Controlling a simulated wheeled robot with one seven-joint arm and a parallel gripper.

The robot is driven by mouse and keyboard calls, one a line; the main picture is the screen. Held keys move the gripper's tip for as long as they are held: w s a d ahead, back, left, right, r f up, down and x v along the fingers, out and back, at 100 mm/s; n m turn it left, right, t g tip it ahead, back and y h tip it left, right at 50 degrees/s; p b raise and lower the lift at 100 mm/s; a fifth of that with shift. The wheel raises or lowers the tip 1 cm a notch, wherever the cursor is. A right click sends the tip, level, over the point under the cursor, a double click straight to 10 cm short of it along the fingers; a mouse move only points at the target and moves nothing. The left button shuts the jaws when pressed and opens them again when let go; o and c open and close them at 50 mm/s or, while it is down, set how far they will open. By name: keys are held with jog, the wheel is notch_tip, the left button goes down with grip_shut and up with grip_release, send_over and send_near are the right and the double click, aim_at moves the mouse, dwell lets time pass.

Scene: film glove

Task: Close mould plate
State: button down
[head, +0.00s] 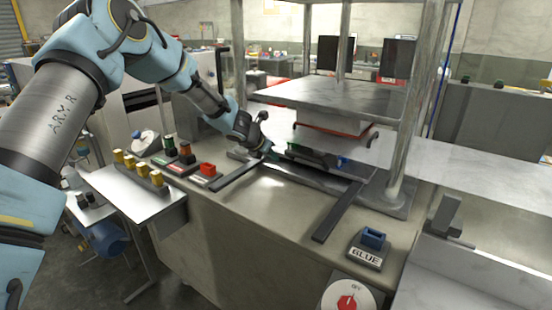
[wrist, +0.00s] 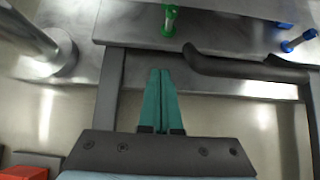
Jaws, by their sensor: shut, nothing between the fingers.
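The mould plate is a flat metal plate (wrist: 130,22) across the top of the wrist view, with a green peg (wrist: 169,20) and a blue peg (wrist: 298,41) near its front edge. A dark bar handle (wrist: 245,69) runs along its front. In the head view the plate (head: 310,173) sits low in the press, at the inner end of two dark rails. My gripper (head: 266,150) is at the plate's left front. Its green fingers (wrist: 160,72) are shut and empty, with tips just short of the front edge, left of the handle. Contact cannot be told.
The left rail (head: 240,172) and right rail (head: 338,210) stick out over the bench. Metal posts (head: 407,110) flank the press, under an upper platen (head: 330,95). A GLUE block (head: 368,255) and a red-knob dial (head: 347,300) stand at front right; a red block (head: 207,170) at left.

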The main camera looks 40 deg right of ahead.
jog(key=shift+s+a+r, duration=0.3)
jog(key=shift+a+r, duration=0.05)
jog(key=shift+a, duration=0.3)
jog(key=shift+a+r+b, duration=0.25)
jog(key=shift+b, duration=0.05)
jog(key=v, duration=0.8)
jog(key=shift+b, duration=0.3)
jog(key=w+a+m+y, duration=0.2)
jog(key=a+m, duration=0.4)
jog(key=a, duration=0.8)
jog(key=w+a+m+y, duration=0.15)
jog(key=a+m, duration=0.45)
jog(key=a, duration=0.9)
jog(key=s+a+m+y, duration=0.2)
jog(key=s+a+m, duration=0.3)
jog(key=a, duration=0.7)
jog(key=s+a+m+y, duration=0.3)
jog(key=s+a+m, duration=0.2)
jog(key=a, duration=0.7)
jog(key=shift+s+a+f+g, duration=0.25)
jog(key=shift+s+g, duration=0.05)
jog(key=shift+s, duration=0.45)
